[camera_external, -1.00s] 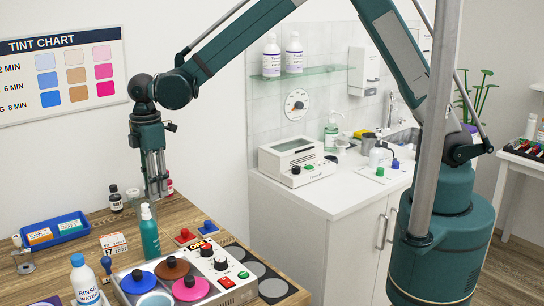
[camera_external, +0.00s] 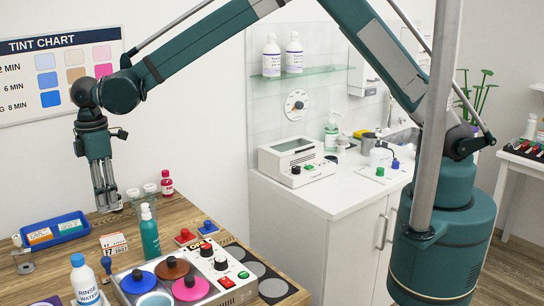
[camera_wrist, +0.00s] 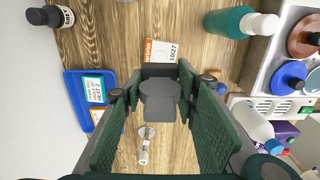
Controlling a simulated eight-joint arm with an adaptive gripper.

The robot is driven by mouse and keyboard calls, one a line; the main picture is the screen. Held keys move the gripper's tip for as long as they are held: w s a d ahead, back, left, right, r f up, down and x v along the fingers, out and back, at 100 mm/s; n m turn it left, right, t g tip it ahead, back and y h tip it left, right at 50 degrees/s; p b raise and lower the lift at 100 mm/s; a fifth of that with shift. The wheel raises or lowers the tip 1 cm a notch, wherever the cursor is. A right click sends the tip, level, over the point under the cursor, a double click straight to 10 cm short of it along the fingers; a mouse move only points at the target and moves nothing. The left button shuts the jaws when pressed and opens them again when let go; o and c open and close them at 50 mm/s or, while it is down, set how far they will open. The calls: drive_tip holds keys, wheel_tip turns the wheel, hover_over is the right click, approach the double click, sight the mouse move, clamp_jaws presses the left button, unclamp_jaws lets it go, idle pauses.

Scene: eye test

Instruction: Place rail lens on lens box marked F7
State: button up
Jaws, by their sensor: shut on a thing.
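My gripper (camera_external: 108,208) hangs over the wooden table, to the right of the blue tray in the external view. In the wrist view, its green ribbed fingers (camera_wrist: 160,100) stand apart on either side of a dark grey piece (camera_wrist: 160,92) with a block-like end and a rounded middle. This piece seems to be the rail lens, held between the fingers; I cannot make it out in the external view. Two small labelled boxes lie in the blue tray (camera_wrist: 72,77), one with a teal-edged label (camera_wrist: 94,90).
A teal pump bottle (camera_external: 150,235), a rinse bottle (camera_external: 84,280) and a pot unit (camera_external: 222,287) stand to the right and front.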

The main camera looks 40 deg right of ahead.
drive_tip(key=shift+f, duration=0.1)
hover_over(112, 239)
drive_tip(key=shift+s+f, duration=0.1)
drive_tip(key=shift+f, duration=2.95)
drive_tip(key=shift+f, duration=0.15)
drive_tip(key=shift+f+p, duration=0.3)
drive_tip(key=shift+f, duration=1.4)
drive_tip(key=shift+f, duration=0.2)
drive_tip(key=o, duration=1)
drive_tip(key=shift+c, duration=0.2)
drive_tip(key=shift+r, duration=0.25)
wheel_tip(112, 239, up, 12)
drive_tip(key=shift+f, duration=0.1)
